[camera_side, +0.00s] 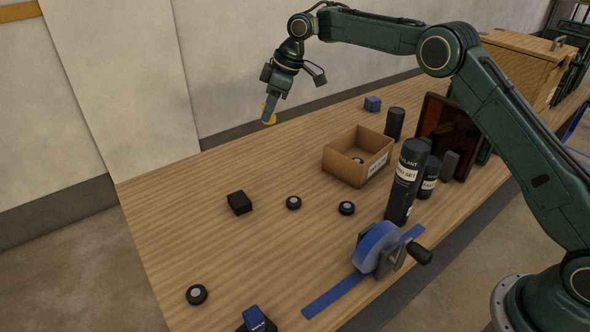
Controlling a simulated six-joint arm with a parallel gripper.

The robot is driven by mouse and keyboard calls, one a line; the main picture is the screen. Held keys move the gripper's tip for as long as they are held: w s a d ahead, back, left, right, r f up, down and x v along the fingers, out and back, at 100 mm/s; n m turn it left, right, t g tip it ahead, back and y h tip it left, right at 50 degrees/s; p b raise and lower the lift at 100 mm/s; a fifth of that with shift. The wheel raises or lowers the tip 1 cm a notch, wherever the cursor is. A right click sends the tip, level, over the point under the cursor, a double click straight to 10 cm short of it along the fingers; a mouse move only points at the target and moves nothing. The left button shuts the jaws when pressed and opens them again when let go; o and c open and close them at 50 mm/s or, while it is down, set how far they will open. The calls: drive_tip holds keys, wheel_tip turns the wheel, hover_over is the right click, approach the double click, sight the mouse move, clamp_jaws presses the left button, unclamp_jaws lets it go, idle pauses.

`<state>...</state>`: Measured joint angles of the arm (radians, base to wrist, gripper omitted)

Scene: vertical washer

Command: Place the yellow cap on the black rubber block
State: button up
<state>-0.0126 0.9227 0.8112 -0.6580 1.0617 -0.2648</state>
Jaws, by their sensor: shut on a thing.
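The yellow cap (271,113) is held at the tip of my gripper (269,110), above the back left part of the table. Only small parts of the cap show past the fingers, which are shut on it. The black rubber block (239,203) lies on the table at the left, lower in the picture than my gripper. Its top is bare, and the cap is well apart from it.
Several black round washers (293,202) lie on the wooden table (200,245). An open cardboard box (345,172) stands right of the block. Dark bottles (404,185) and a blue tape dispenser (376,248) stand further right. A blue cube (372,103) sits at the back.

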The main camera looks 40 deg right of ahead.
wheel_tip(320, 180, up, 2)
hover_over(233, 199)
drive_tip(key=s+d, duration=0.1)
drive_tip(key=shift+n, duration=0.4)
drive_tip(key=shift+d+f, duration=0.15)
drive_tip(key=shift+f, duration=4.85)
drive_tip(key=shift+d+f, duration=0.1)
drive_tip(key=shift+f, duration=4.85)
drive_tip(key=shift+f, duration=0.15)
drive_tip(key=o, duration=1)
drive_tip(key=shift+c, duration=0.2)
drive_tip(key=v, duration=1.2)
drive_tip(key=shift+w, duration=0.2)
